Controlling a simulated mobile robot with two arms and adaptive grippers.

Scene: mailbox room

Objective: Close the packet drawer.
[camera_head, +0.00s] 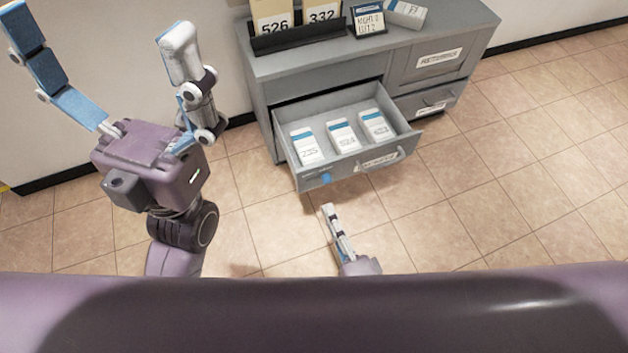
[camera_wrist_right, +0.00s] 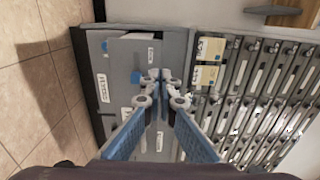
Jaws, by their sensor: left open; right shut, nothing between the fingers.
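The packet drawer (camera_head: 346,173) is pulled out of the grey cabinet (camera_head: 300,67) in the head view. Three white packets with blue ends (camera_head: 343,137) lie inside it. Its front has a handle, a label and a small blue mark. My right gripper (camera_head: 328,211) is shut and empty, in front of and below the drawer front in the picture, apart from it. Its closed fingers also show in the right wrist view (camera_wrist_right: 160,78), with the cabinet behind them. My left gripper (camera_head: 97,25) is open and empty, spread wide, well left of the cabinet.
Number cards (camera_head: 296,22), a small dark sign (camera_head: 367,20) and a white box (camera_head: 405,13) stand on the cabinet top. Other cabinet fronts (camera_head: 432,60) to the right are closed. The tiled floor (camera_head: 480,200) around the drawer is clear. Rows of mailboxes (camera_wrist_right: 265,95) show in the wrist view.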

